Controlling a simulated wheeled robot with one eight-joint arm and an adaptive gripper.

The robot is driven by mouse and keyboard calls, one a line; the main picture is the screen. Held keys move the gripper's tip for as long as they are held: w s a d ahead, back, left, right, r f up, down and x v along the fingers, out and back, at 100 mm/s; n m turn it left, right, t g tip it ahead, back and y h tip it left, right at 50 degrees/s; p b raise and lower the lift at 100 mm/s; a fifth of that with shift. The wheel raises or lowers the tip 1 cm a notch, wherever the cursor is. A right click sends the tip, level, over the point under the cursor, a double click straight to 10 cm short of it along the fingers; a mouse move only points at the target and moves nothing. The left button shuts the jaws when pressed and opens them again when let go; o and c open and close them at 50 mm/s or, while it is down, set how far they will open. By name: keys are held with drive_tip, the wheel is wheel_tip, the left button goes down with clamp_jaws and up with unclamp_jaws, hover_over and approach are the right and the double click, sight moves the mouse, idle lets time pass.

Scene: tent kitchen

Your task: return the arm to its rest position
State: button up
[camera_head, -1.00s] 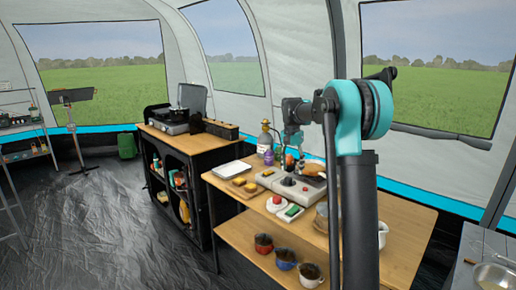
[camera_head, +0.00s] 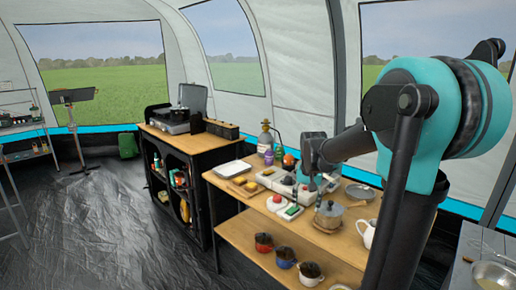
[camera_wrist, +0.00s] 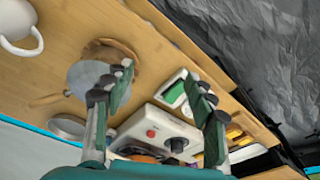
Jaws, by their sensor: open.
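My arm (camera_head: 407,108) is bent, with its teal elbow joint at the right of the head view. Its forearm reaches left over the wooden table (camera_head: 235,228). My gripper (camera_wrist: 160,77) points down at the table, fingers apart and nothing between them. In the wrist view, a grey control box (camera_wrist: 165,130) with a black knob and a green-topped block (camera_wrist: 174,93) lie beyond and between the fingers. In the head view, the wrist hides part of the table's back, and the fingertips are hard to make out.
Bottles (camera_head: 265,140) stand at the back.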

drive_tip(key=s+f+n, duration=0.1)
drive_tip(key=s+f, duration=0.3)
drive_tip(key=s, duration=0.3)
drive_tip(key=s+d+f+n+t, duration=0.1)
drive_tip(key=s+f, duration=0.2)
drive_tip(key=s, duration=0.4)
drive_tip(key=s+f+n+t, duration=0.1)
drive_tip(key=s+f, duration=0.3)
drive_tip(key=s, duration=0.2)
drive_tip(key=shift+s+d+f+n, duration=0.3)
drive_tip(key=shift+s+f, duration=0.05)
drive_tip(key=shift+s, duration=0.05)
